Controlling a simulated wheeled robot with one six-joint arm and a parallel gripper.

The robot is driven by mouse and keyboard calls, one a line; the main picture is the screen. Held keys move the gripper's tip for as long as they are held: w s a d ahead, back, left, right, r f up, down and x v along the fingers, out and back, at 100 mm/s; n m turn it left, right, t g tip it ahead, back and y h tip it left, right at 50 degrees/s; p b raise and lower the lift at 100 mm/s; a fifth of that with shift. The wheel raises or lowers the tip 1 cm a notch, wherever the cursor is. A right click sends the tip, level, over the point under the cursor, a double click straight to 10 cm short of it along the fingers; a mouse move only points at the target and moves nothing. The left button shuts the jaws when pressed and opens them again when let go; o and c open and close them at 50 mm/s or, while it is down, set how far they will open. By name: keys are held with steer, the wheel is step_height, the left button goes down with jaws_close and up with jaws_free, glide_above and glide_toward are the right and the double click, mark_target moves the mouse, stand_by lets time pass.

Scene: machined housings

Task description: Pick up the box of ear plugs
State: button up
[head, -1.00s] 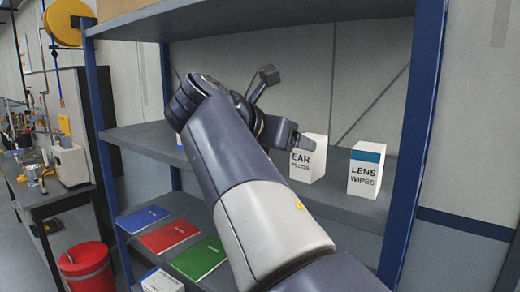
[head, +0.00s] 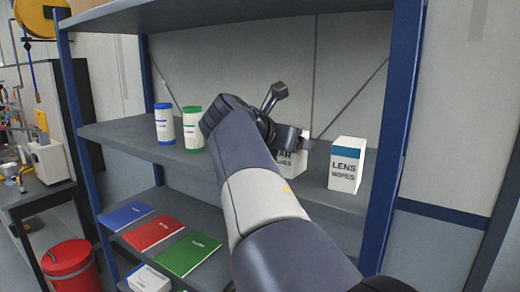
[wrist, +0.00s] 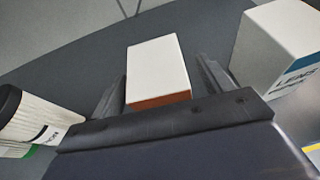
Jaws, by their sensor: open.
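The box of ear plugs (head: 302,160) is a white carton standing on the middle shelf, partly hidden behind my gripper in the head view. In the wrist view the white box with an orange-brown lower edge (wrist: 158,68) lies ahead, between my two fingers. My gripper (wrist: 160,88) is open, one finger on each side of the box with gaps that look clear. In the head view my gripper (head: 292,135) is in front of the box at shelf height. Whether the fingers touch the box cannot be told.
A lens wipes box (head: 346,165) stands close on the right. White canisters with a green lid (head: 193,128) and a blue lid (head: 165,124) stand on the left. The lower shelf holds blue, red and green booklets (head: 188,254). A blue post (head: 400,140) bounds the right side.

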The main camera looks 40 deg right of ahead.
steer(key=shift+w+d+f, duration=0.15)
steer(key=shift+d+f, duration=0.1)
steer(key=shift+d, duration=0.3)
steer(key=shift+c, duration=0.4)
steer(key=c, duration=1)
